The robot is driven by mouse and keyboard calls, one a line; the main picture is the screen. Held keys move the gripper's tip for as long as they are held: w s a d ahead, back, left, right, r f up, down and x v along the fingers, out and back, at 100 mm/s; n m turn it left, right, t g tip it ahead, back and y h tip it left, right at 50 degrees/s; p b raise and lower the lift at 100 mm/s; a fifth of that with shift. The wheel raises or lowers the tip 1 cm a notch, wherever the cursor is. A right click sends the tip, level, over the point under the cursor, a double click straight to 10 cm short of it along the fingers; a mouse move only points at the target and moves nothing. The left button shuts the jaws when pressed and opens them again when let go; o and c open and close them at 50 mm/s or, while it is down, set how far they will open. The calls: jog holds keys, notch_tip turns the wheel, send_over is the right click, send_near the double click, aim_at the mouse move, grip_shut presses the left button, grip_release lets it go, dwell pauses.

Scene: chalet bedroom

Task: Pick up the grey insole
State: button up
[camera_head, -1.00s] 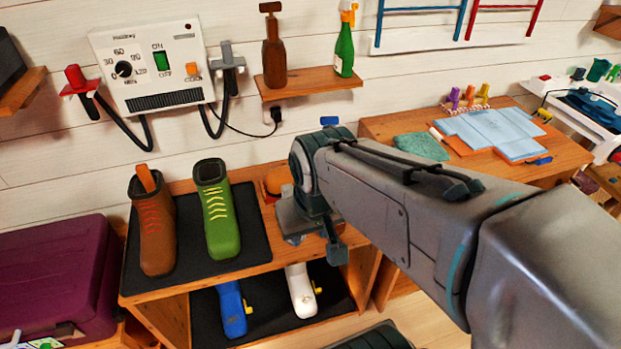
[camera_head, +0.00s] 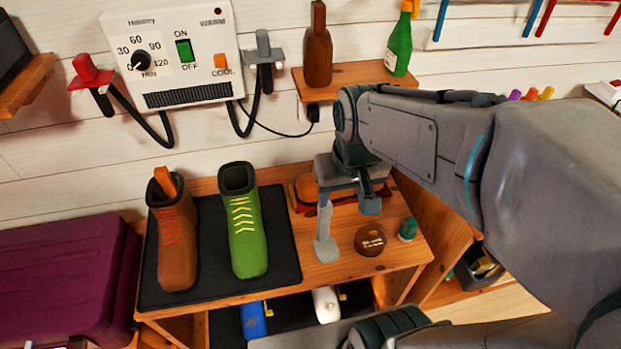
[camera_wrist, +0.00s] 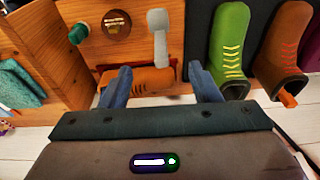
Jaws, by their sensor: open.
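The grey insole (camera_head: 325,238) lies on the wooden bench top (camera_head: 385,262), right of the black mat. Its far end is partly hidden by my gripper in the head view. My gripper (camera_head: 347,203) is open and empty over the bench, at the insole's far end. In the wrist view the insole (camera_wrist: 158,35) appears ahead of the gap between the two spread fingers (camera_wrist: 160,70), roughly in line with it. The fingers are apart from it there.
An orange-brown item (camera_head: 308,188) lies behind the insole, under my gripper. A round brown tin (camera_head: 370,240) and a small green item (camera_head: 408,229) stand to the right. Brown (camera_head: 174,240) and green (camera_head: 243,225) shoes stand on the black mat (camera_head: 285,255).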

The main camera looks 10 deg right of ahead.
jog(key=g, duration=0.2)
send_over(325, 218)
notch_tip(325, 218, down, 6)
jog(key=shift+n, duration=0.4)
jog(key=f, duration=0.8)
jog(key=shift+w+d+f, duration=0.1)
jog(key=shift+w+d, duration=0.2)
jog(key=shift+w, duration=0.1)
jog(key=shift+s+a+f, duration=0.1)
jog(key=shift+a+f, duration=0.05)
jog(key=shift+f, duration=2.8)
grip_shut()
